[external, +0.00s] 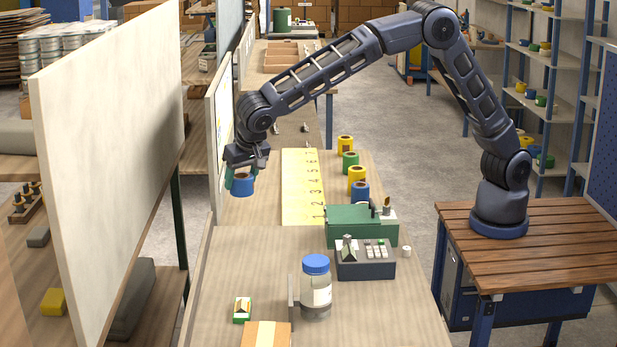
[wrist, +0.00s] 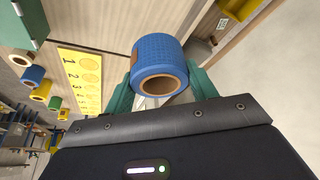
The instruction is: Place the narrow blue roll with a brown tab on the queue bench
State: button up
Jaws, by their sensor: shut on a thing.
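My gripper (external: 243,163) is shut on a blue roll (external: 242,186) and holds it over the left side of the long bench (external: 245,262). In the wrist view the roll (wrist: 160,52) sits between the green fingers, its open core facing the camera. A brown tab (wrist: 135,58) shows on its left side. A yellow strip (external: 302,190) with numbers and round marks lies on the bench, right of the gripper. Its number 1 end is nearest the external camera. I cannot tell the roll's exact height above the bench.
Yellow, green and blue rolls (external: 357,175) stand in a row right of the strip. An upright pale panel (external: 108,150) is at left.

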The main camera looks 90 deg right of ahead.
jog(key=s+d+f+m+g, duration=0.2)
jog(key=d+m, duration=0.5)
jog(key=d, duration=3.2)
jog(key=s+d+f+m+g, duration=0.1)
jog(key=s+d+m, duration=0.3)
jog(key=d, duration=0.8)
jog(key=s+d+m+g, duration=0.1)
jog(key=s+d, duration=0.5)
jog(key=d, duration=0.6)
jog(key=s+d+f+m+g+y, duration=0.15)
jog(key=s+d+m, duration=0.45)
jog(key=s+d, duration=1.75)
jog(key=shift+g, duration=0.35)
jog(key=f, duration=1.3)
jog(key=s+a+f, duration=0.1)
jog(key=f, duration=0.6)
jog(key=shift+s+f, duration=0.1)
jog(key=shift+f, duration=0.1)
